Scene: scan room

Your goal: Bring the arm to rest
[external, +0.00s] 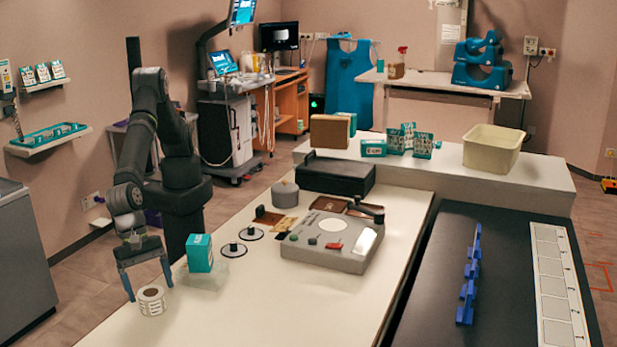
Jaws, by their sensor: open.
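My gripper (149,288) hangs pointing down at the left end of the pale bench (330,312). A white roll with a dark centre (152,300) stands on the bench just by the fingertips. I cannot tell whether the fingers touch it. My arm is bent, with its upper links raised behind the gripper.
A teal and white box (199,253) stands right of my gripper. Beyond it are two dark round stands, a grey device (332,240) and a black box (335,176). A dark bench (425,300) with blue racks (470,275) lies right. The bench's front middle is clear.

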